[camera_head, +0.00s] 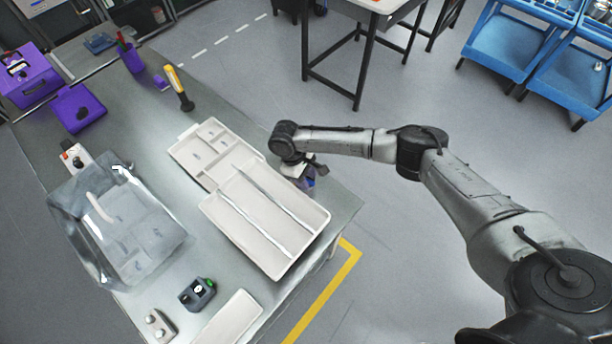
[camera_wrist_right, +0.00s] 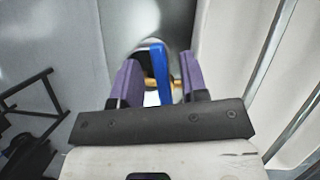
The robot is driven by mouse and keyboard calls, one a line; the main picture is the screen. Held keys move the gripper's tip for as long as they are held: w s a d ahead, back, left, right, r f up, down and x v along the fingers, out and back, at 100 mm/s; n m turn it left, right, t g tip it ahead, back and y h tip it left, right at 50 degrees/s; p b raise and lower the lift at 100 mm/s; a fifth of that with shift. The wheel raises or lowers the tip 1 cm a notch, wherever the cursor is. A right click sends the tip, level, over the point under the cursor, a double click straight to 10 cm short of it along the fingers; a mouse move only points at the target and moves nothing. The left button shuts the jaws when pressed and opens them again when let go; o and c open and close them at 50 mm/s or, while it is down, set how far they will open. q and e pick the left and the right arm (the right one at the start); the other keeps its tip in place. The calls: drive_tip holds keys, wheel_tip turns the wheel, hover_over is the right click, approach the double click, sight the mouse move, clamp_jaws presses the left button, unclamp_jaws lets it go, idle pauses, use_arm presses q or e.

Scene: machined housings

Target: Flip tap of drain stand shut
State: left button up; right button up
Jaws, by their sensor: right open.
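The blue tap lever (camera_wrist_right: 162,75) of the drain stand shows in the right wrist view, with a brass-coloured piece (camera_wrist_right: 150,83) beside it and a pale rounded part behind. My right gripper (camera_wrist_right: 153,78) is open, its two purple fingers on either side of the lever. The lever looks closer to the right finger; I cannot tell whether they touch. In the head view my right gripper (camera_head: 307,183) is at the table's right edge beside the white trays, and the arm and wrist hide most of the stand. My left gripper is not in view.
A white divided tray (camera_head: 268,262) stands close left of my right gripper, with another pale tray (camera_head: 183,155) behind it. A clear bin (camera_head: 165,248), a small dark device (camera_head: 197,294) and a yellow-handled tool (camera_head: 176,82) are on the table.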

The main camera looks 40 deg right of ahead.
drive_tip(key=shift+c, duration=0.3)
clamp_jaws()
drive_tip(key=shift+r, duration=0.1)
drive_tip(key=m+p, duration=0.1)
drive_tip(key=p, duration=0.2)
drive_tip(key=shift+s+a+r+m+y+p, duration=0.15)
drive_tip(key=shift+a+m+y+p, duration=0.1)
drive_tip(key=shift+m+y+p, duration=0.15)
drive_tip(key=shift+a+f+m+p, duration=0.1)
drive_tip(key=shift+f+m+p, duration=0.15)
drive_tip(key=shift+m+p, duration=0.15)
drive_tip(key=shift+o, duration=0.3)
unclamp_jaws()
